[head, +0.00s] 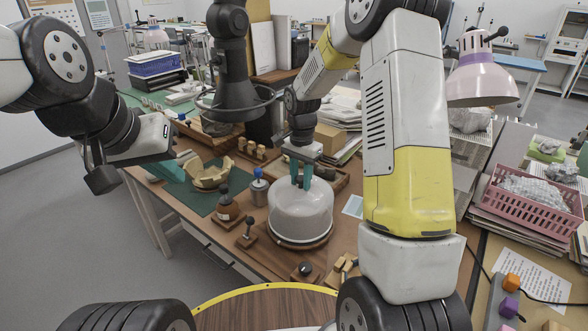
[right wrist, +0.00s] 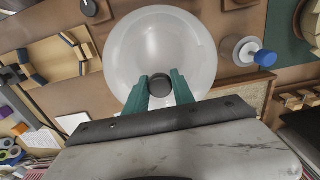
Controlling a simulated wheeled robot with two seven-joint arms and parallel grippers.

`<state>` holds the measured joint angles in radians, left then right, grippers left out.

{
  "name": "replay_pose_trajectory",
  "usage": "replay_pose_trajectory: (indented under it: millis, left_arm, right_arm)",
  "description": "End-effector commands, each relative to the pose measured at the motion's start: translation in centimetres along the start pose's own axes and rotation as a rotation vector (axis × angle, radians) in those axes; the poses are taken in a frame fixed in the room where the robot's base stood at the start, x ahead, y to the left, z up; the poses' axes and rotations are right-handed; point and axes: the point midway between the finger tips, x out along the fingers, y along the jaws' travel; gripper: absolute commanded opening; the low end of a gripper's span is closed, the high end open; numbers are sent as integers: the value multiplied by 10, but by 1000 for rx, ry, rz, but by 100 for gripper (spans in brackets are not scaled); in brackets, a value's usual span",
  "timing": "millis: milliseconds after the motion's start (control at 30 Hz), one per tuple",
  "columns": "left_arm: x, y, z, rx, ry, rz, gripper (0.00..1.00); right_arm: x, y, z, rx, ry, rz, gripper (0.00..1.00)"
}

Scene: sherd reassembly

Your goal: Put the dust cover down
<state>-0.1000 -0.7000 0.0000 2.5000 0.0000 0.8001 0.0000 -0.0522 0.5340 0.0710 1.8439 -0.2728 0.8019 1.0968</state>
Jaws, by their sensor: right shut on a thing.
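The dust cover (head: 300,212) is a frosted, see-through dome with a dark knob on top. It is upright at the middle of the wooden bench, directly over a round base whose rim shows below it. I cannot tell whether its lower edge touches the base. My right gripper (head: 303,178) comes from above, with teal fingers on either side of the knob. In the right wrist view the dome (right wrist: 160,45) is below the gripper (right wrist: 164,88), and the dark knob (right wrist: 157,80) sits between the fingers. My left gripper (head: 168,165) is at the left, away from the cover; its finger opening is unclear.
A brown bottle (head: 227,207), a jar with a blue top (head: 259,188) and a small knobbed stand (head: 247,232) stand close left of the cover. A sherd bowl (head: 208,174) sits on the green mat (head: 199,201). A pink basket (head: 530,200) is far right.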

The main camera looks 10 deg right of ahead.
Motion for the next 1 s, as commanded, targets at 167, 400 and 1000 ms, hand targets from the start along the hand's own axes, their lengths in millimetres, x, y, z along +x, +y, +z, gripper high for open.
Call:
replay_pose_trajectory:
  millis: [167,400,1000]
  left_arm:
    - [0,0,0,0,0,0,0]
    - [0,0,0,0,0,0,0]
    - [0,0,0,0,0,0,0]
  right_arm:
    - [5,0,0,0,0,0,0]
    - [11,0,0,0,0,-1,0]
    - [4,0,0,0,1,-2,52]
